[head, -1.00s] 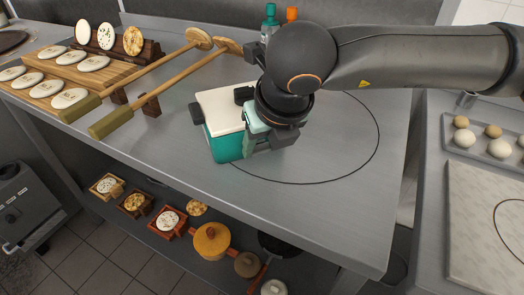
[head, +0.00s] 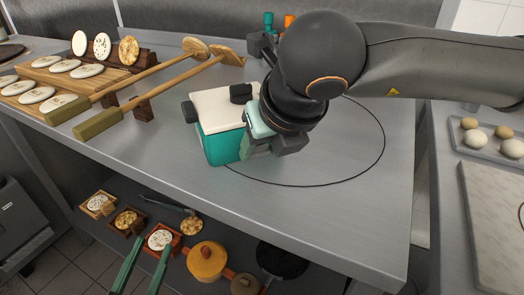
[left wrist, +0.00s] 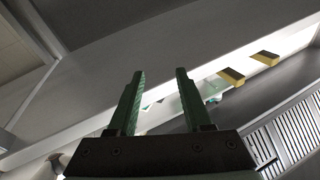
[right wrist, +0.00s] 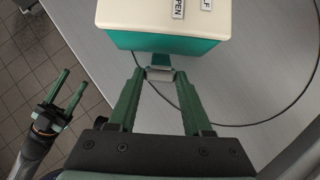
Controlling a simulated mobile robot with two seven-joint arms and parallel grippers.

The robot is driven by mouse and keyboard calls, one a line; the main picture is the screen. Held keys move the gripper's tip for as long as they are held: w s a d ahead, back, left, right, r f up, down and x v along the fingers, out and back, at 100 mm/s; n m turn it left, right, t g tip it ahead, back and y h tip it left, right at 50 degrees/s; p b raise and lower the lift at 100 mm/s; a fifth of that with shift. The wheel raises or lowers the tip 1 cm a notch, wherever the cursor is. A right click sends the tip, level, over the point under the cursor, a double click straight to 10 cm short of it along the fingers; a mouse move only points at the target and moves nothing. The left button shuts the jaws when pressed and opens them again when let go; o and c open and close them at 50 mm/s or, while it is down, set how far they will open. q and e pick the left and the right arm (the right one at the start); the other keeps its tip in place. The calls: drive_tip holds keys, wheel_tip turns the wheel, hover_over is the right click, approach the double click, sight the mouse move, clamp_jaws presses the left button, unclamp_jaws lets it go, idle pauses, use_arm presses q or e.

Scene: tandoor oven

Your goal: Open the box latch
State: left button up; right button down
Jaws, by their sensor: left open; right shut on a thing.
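The box is teal with a cream lid (head: 212,108) and stands on the steel counter in the head view. Its teal front (right wrist: 180,46) and lid labels, one reading "PEN" in part, show in the right wrist view. My right gripper (head: 258,148) is at the box's right side, shut on a small grey latch (right wrist: 160,73) at the edge of the box. In the head view my arm hides the latch. My left gripper (head: 150,250) is open and empty, low in front of the counter. Its two green fingers stand apart in the left wrist view (left wrist: 160,75).
Two wooden-handled paddles (head: 140,92) and a bread board (head: 50,90) lie left of the box. A lower shelf holds small trays and an orange pot (head: 207,262). The counter (head: 330,215) right and front of the box is clear.

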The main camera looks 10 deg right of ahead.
use_arm(q)
drive_tip(key=shift+m+t+h, duration=0.5)
drive_tip(key=shift+t+h, duration=0.2)
drive_tip(key=shift+t, duration=0.1)
drive_tip(key=shift+s+d+r, duration=0.1)
drive_tip(key=shift+s+r, duration=0.1)
drive_tip(key=shift+r, duration=0.8)
drive_tip(key=shift+s+d+r, duration=0.1)
drive_tip(key=shift+s+r, duration=0.05)
drive_tip(key=shift+r, duration=0.85)
use_arm(e)
drive_tip(key=shift+c, duration=1.6)
unclamp_jaws()
drive_tip(key=v, duration=0.2)
drive_tip(key=shift+s+r, duration=0.25)
drive_tip(key=shift+r, duration=0.1)
use_arm(q)
wheel_tip(320, 180, down, 8)
drive_tip(key=n+g+y+p, duration=0.1)
drive_tip(key=n+g+y, duration=0.1)
drive_tip(key=g, duration=0.1)
drive_tip(key=shift+w+a+f, duration=0.15)
drive_tip(key=shift+w+a, duration=0.15)
drive_tip(key=shift+w, duration=0.05)
use_arm(e)
drive_tip(key=v, duration=0.9)
drive_tip(key=shift+s+r, duration=0.25)
drive_tip(key=shift+s, duration=0.05)
drive_tip(key=shift+d, duration=0.15)
